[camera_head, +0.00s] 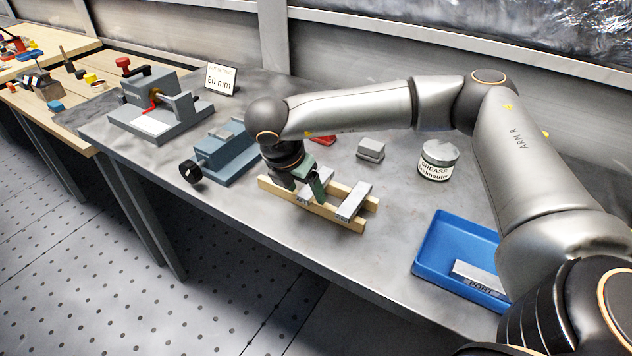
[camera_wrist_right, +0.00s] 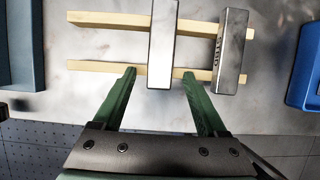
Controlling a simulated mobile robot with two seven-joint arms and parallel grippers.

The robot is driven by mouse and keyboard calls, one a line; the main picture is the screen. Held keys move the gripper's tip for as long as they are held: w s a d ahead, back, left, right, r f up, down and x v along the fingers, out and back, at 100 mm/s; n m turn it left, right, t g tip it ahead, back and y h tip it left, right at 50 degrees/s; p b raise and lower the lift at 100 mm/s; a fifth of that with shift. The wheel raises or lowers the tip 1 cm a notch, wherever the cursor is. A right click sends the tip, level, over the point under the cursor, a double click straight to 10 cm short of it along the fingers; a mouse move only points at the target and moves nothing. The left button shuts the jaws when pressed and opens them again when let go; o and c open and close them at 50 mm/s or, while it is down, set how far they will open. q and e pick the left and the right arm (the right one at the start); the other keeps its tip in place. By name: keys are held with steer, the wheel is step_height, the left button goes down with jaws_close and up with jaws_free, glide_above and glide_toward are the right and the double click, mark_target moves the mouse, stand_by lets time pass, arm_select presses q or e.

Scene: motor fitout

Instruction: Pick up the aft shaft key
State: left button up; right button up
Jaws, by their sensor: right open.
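Two grey metal bars lie across a pair of wooden rails: a left bar (camera_wrist_right: 163,42) and a right bar (camera_wrist_right: 232,48), which also shows in the head view (camera_head: 354,203). The right bar carries small lettering that I cannot read, so I cannot tell which bar is the aft shaft key. My right gripper (camera_wrist_right: 160,76) is open, its green fingertips on either side of the left bar's near end in the wrist view. I cannot tell whether they touch it. In the head view the right gripper (camera_head: 302,192) partly hides the left bar. My left gripper is not in view.
The wooden rails (camera_head: 336,222) rest on the grey bench. A blue tray (camera_head: 430,248) with a bar marked PORT is at right. A grease tin (camera_head: 438,160) and a grey block (camera_head: 371,150) stand behind. A blue vise (camera_head: 222,150) is left of the rails.

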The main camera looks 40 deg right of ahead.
steer(key=shift+f, duration=0.1)
steer(key=shift+c, duration=0.2)
jaws_close()
stand_by(0.4)
steer(key=shift+w, duration=0.1)
stand_by(0.7)
